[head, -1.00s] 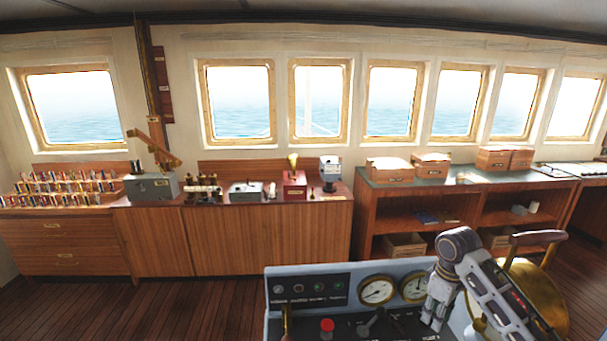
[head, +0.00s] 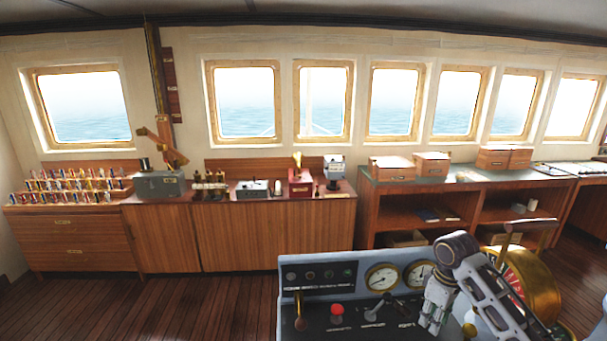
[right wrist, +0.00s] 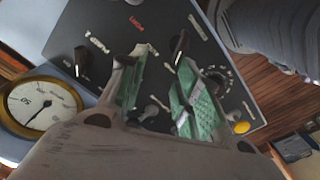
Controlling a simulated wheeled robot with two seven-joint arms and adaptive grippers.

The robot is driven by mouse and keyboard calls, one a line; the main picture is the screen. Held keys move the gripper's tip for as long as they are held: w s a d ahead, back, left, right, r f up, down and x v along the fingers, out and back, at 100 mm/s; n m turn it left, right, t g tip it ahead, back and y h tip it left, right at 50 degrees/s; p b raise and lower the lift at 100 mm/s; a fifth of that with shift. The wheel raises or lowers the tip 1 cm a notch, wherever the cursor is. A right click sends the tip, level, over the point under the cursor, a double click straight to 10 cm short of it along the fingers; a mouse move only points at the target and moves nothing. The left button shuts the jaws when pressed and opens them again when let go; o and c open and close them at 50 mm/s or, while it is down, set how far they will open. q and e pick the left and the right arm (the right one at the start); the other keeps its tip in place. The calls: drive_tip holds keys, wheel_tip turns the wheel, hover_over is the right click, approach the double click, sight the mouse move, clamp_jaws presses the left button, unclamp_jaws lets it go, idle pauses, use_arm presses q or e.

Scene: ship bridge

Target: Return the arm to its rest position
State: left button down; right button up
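My right arm comes in from the lower right in the head view. Its gripper (head: 432,326) hangs down over the right part of the control console (head: 330,265), in front of the gauges. In the right wrist view the two green-padded fingers (right wrist: 160,100) are spread apart with nothing between them. Beneath them are the dark console panel (right wrist: 95,25) with small levers and knobs, one just past the fingers. I cannot tell whether the fingers touch anything. My left gripper is not in view.
A brass telegraph (head: 535,280) with a wooden handle stands right beside my right arm. A red knob (head: 337,310) and levers rise from the console. A gauge (head: 382,278) faces me. Wooden cabinets (head: 270,235) line the far wall, with open floor before them.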

drive_tip(key=shift+m+t+y, duration=0.3)
drive_tip(key=shift+m+t, duration=0.1)
drive_tip(key=shift+t, duration=0.2)
drive_tip(key=s+a+f, duration=0.9)
drive_tip(key=a+f, duration=0.1)
drive_tip(key=shift+f, duration=0.1)
drive_tip(key=shift+s+a+m+t, duration=1.15)
drive_tip(key=shift+s+m, duration=0.95)
drive_tip(key=shift+s, duration=4.45)
wheel_tip(320, 180, down, 36)
drive_tip(key=s+r+g+b, duration=0.1)
drive_tip(key=s+g+b, duration=0.1)
drive_tip(key=s, duration=0.1)
drive_tip(key=s+d+f+b, duration=0.1)
drive_tip(key=s+d+f, duration=0.1)
drive_tip(key=s+f, duration=0.9)
drive_tip(key=s+d+f+b, duration=0.1)
drive_tip(key=s+d+f, duration=0.1)
drive_tip(key=s+f, duration=0.8)
drive_tip(key=shift+s+f+g, duration=0.35)
drive_tip(key=shift+s+f, duration=0.05)
drive_tip(key=shift+f, duration=0.4)
